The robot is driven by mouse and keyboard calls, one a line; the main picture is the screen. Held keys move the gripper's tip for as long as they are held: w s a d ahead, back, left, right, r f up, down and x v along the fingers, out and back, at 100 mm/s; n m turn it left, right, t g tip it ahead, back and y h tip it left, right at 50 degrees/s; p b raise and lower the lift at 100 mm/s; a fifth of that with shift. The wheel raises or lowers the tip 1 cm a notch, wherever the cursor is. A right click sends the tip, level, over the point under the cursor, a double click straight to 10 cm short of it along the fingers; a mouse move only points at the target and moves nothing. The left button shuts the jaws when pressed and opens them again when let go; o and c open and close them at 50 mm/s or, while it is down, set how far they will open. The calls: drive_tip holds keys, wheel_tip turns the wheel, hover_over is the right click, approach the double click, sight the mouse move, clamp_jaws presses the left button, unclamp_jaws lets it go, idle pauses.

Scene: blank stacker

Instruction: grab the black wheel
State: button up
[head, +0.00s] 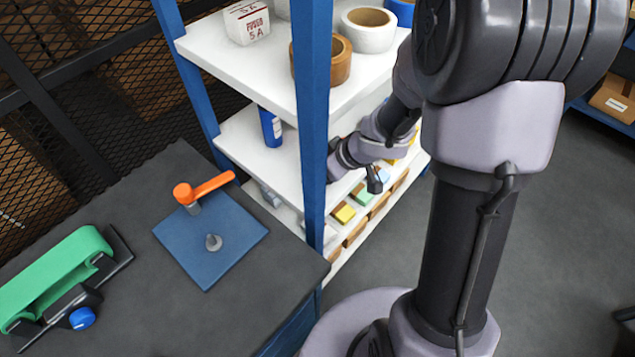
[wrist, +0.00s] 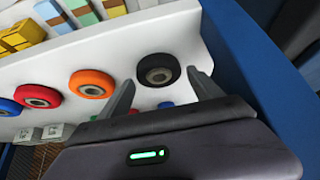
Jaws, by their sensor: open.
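The black wheel (wrist: 158,70) lies on a white shelf in the wrist view, close to the blue side post. It has a grey hub. My gripper (wrist: 162,88) is open, with one finger on each side of the wheel's near part. I cannot tell whether the fingers touch it. In the head view my arm reaches into the shelf unit. The black wheel and the fingertips cannot be made out there.
An orange wheel (wrist: 91,83), a red wheel (wrist: 38,96) and a blue wheel (wrist: 8,107) lie in a row left of the black wheel. A blue post (wrist: 240,45) stands close on the right. Colored boxes (wrist: 82,12) sit at the upper left.

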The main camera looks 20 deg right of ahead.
drive_tip(key=shift+x, duration=0.85)
drive_tip(key=shift+r, duration=0.1)
drive_tip(key=shift+c, duration=0.4)
drive_tip(key=c, duration=1.1)
drive_tip(key=shift+s, duration=0.1)
